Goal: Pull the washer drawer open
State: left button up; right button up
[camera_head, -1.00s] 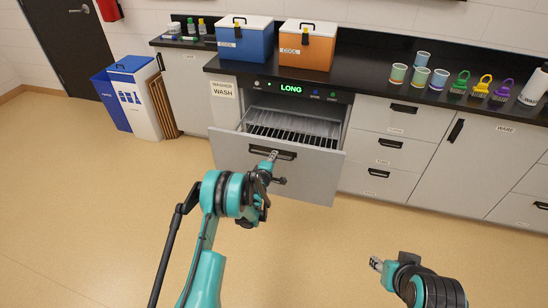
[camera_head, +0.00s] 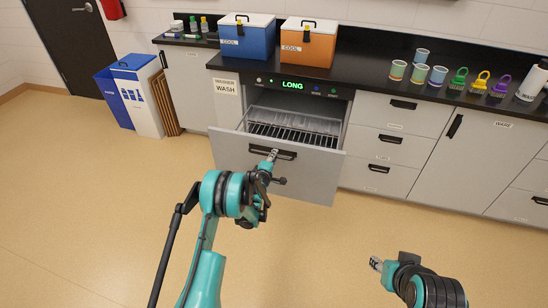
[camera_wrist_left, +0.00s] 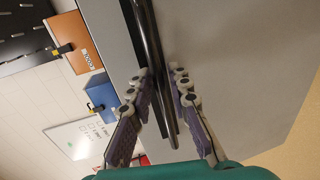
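The washer drawer (camera_head: 225,150) is a grey front panel under the counter. It stands partly pulled out, and a wire rack (camera_head: 295,130) shows inside it. Its dark bar handle (camera_head: 287,154) is on the front, and the bar also runs across the left wrist view (camera_wrist_left: 148,35). My left gripper (camera_head: 272,158) is at the handle. In the left wrist view its two fingers (camera_wrist_left: 161,80) lie on either side of the bar, closed in on it. My right gripper (camera_head: 376,264) is low at the right, away from the drawer; its finger gap is unclear.
The washer panel (camera_head: 325,92) reads LONG in green. Bins (camera_head: 139,92) stand at the left. The floor (camera_head: 90,210) before the drawer is clear.

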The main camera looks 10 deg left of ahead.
pick_arm(q)
jog(key=v, duration=0.7)
jog(key=shift+s, duration=0.2)
jog(key=s+d+r+m+g+h, duration=0.1)
jog(key=s+d+r+m, duration=0.15)
jog(key=r, duration=0.35)
jog(key=s+d+r+m+g, duration=0.1)
jog(key=s+r+m, duration=0.15)
jog(key=r, duration=0.35)
jog(key=s+d+r+m+g, duration=0.2)
jog(key=s+r+m, duration=0.3)
jog(key=s+r, duration=0.4)
jog(key=s+f+m+g+y, duration=0.1)
jog(key=s+m+g, duration=0.3)
jog(key=s, duration=2.4)
jog(key=f+m, duration=0.1)
jog(key=m, duration=0.2)
jog(key=shift+a+m+g+y, duration=0.3)
jog(key=shift+a, duration=0.1)
